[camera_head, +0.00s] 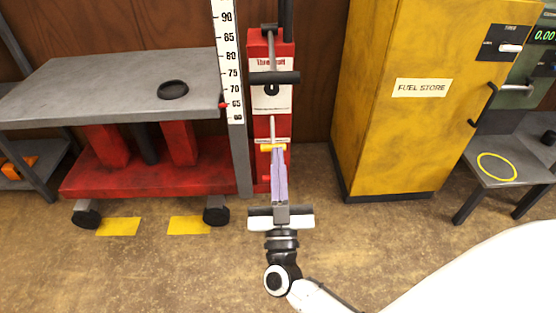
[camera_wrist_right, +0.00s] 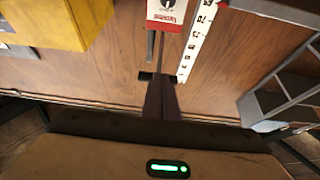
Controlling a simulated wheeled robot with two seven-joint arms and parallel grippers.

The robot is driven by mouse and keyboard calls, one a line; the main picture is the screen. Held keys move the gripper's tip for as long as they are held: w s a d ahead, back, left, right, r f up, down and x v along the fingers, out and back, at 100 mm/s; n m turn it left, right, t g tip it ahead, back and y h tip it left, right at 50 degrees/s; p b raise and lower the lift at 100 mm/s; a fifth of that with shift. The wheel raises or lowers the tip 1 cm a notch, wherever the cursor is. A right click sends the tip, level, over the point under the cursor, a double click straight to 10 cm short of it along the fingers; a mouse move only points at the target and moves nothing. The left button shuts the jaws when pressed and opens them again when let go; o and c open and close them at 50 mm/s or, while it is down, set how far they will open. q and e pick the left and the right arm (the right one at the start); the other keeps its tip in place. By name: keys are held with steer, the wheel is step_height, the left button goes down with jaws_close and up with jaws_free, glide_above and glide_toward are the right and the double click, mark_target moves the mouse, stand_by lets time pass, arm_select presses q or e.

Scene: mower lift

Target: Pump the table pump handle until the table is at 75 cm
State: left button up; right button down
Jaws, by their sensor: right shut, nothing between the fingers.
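The grey-topped lift table (camera_head: 110,88) stands at the left on a red wheeled base. A red pointer (camera_head: 223,105) sits near the 65 mark of the white scale (camera_head: 229,60). The red pump unit (camera_head: 258,50) stands right of the scale, with a black crossbar handle (camera_head: 274,77) on a grey rod and a yellow crossbar (camera_head: 273,147) lower down. My right gripper (camera_head: 279,155) is shut and empty, its fingertips at or just in front of the yellow bar; I cannot tell if they touch. In the wrist view its fingers (camera_wrist_right: 160,80) overlap a dark bar. My left gripper is out of view.
A yellow fuel store cabinet (camera_head: 395,140) stands right of the pump. A low grey stand (camera_head: 510,165) with a yellow ring is at the far right. A black ring dish (camera_head: 173,90) lies on the table top. Open floor lies in front.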

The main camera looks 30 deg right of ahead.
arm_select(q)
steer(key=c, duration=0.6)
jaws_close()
arm_select(e)
steer(key=s+a+f+n+g+y, duration=0.1)
steer(key=a+f+n+g+y, duration=0.15)
steer(key=a+n+y, duration=0.45)
steer(key=s+a+f+n+g+y, duration=0.1)
steer(key=a+f+n+g+y, duration=0.15)
steer(key=a+y, duration=0.5)
steer(key=s+d+f+m+g+h, duration=0.1)
steer(key=s+d+f+g, duration=0.4)
steer(key=s, duration=0.4)
steer(key=s+d+f+m+g+h, duration=0.1)
steer(key=s+d+f+g, duration=0.1)
steer(key=s+f+g, duration=0.45)
steer(key=shift+s+a+f+t+y, duration=0.3)
steer(key=shift+a+t, duration=0.35)
steer(key=shift+t, duration=0.15)
steer(key=shift+s+a+f+t+y, duration=0.25)
steer(key=shift+a+t, duration=0.35)
steer(key=shift+t, duration=0.15)
steer(key=shift+s+a+f+t+y, duration=0.3)
steer(key=shift+a+t, duration=0.35)
steer(key=shift+t, duration=0.15)
